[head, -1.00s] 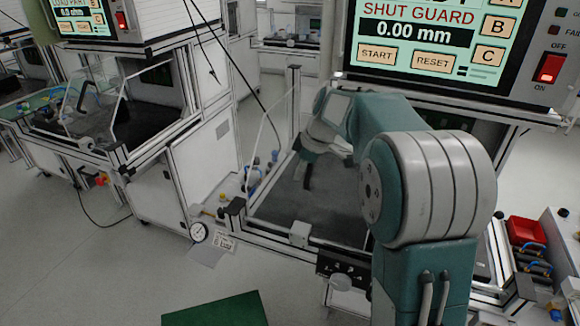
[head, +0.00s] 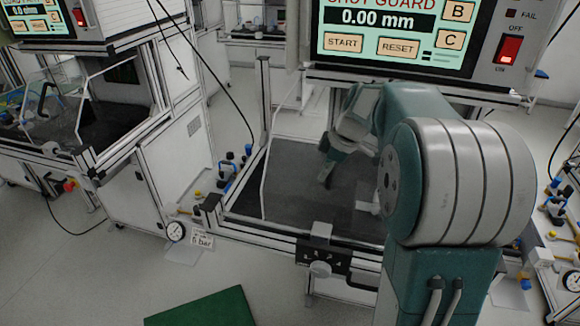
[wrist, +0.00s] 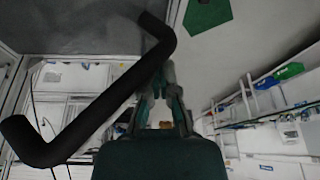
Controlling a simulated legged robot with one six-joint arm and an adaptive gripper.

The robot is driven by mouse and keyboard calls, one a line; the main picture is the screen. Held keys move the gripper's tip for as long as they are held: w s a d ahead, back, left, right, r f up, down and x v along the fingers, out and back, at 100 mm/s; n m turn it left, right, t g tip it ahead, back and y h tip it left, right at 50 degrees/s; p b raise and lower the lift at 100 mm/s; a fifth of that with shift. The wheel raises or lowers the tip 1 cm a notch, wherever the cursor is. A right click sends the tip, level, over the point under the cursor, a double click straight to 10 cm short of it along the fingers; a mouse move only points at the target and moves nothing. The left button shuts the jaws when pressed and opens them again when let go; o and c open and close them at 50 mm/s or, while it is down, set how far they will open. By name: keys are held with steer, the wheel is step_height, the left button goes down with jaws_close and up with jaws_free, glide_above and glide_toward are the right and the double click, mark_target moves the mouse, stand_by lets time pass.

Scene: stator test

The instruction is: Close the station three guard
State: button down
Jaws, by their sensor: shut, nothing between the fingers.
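The station in front of me has a dark bed (head: 290,205) in a metal frame. Its screen (head: 395,35) reads "SHUT GUARD", partly cut off, and "0.00 mm". A slanted pale edge (head: 268,170), apparently of a clear panel, stands at its left side. In the wrist view a bent black bar (wrist: 95,115), likely the guard handle, crosses close in front of the camera. My gripper (wrist: 160,78) is shut and empty, beside or behind this bar; contact cannot be told. In the head view my gripper (head: 326,178) is small and dark above the bed. My arm hides the right side.
A neighbouring station (head: 85,110) with a clear, black-handled guard stands at left. A clamp block (head: 320,258) is on the front rail. A green mat (head: 205,308) lies on open floor.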

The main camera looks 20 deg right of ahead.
steer(key=s+d, duration=0.7)
steer(key=d, duration=0.2)
steer(key=s+d, duration=0.6)
steer(key=d, duration=0.4)
steer(key=shift+s, duration=0.35)
